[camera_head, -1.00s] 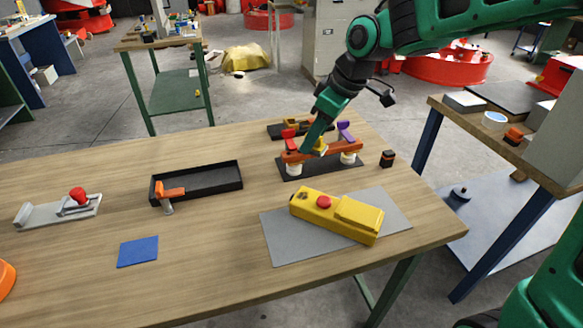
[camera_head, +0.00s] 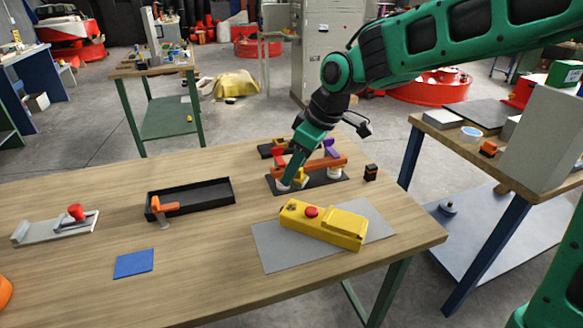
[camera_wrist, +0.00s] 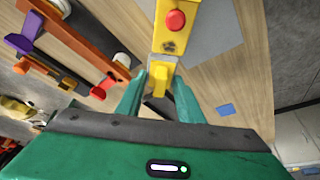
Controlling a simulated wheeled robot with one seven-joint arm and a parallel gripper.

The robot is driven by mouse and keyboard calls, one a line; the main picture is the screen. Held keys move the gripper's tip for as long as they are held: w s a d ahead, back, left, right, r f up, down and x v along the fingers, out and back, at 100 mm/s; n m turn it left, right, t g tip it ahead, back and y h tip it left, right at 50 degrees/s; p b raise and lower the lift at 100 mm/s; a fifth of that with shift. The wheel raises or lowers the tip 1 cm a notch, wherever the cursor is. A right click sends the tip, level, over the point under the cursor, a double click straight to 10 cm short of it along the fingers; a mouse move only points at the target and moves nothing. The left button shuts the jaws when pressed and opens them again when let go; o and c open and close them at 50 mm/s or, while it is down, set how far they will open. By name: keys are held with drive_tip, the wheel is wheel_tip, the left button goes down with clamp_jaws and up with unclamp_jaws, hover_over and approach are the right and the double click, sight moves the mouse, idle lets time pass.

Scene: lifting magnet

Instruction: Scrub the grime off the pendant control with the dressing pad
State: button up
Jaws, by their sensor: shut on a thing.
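The pendant control (camera_head: 340,228) is a yellow box with a red button, lying on a grey mat (camera_head: 275,248). A dark smudge of grime (camera_head: 291,207) shows on its left end; in the wrist view the grime (camera_wrist: 168,46) lies just beyond my fingers. My gripper (camera_head: 288,182) is up and behind the pendant's left end, in front of the orange rack's left side. In the wrist view my gripper (camera_wrist: 158,97) is shut on a small yellow piece with a dark underside (camera_wrist: 158,82), which seems to be the dressing pad. Its lower face is mostly hidden.
An orange rack (camera_head: 330,164) with red and purple clips stands behind the pendant. A small black-and-orange block (camera_head: 370,172) is at its right. A black tray (camera_head: 205,203) with an orange-handled tool, a blue square (camera_head: 134,263) and a grey toggle clamp (camera_head: 50,228) lie left.

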drive_tip(key=shift+f, duration=2.8)
drive_tip(key=shift+f, duration=0.9)
drive_tip(key=shift+s+a, duration=0.35)
drive_tip(key=shift+s, duration=0.25)
drive_tip(key=shift+s+a, duration=0.35)
drive_tip(key=shift+s, duration=0.25)
drive_tip(key=shift+w+d, duration=0.35)
drive_tip(key=shift+w, duration=0.25)
drive_tip(key=shift+w+d, duration=0.35)
drive_tip(key=shift+w, duration=0.25)
drive_tip(key=shift+s+a, duration=0.35)
drive_tip(key=shift+s, duration=0.25)
drive_tip(key=shift+s+a, duration=0.35)
drive_tip(key=shift+s, duration=0.25)
drive_tip(key=shift+w+d, duration=0.35)
drive_tip(key=shift+w, duration=0.25)
drive_tip(key=shift+w+d, duration=0.35)
drive_tip(key=shift+w, duration=0.25)
drive_tip(key=shift+s+a, duration=0.35)
drive_tip(key=shift+s, duration=0.25)
drive_tip(key=shift+s+a, duration=0.3)
drive_tip(key=shift+s, duration=0.3)
drive_tip(key=shift+w, duration=0.1)
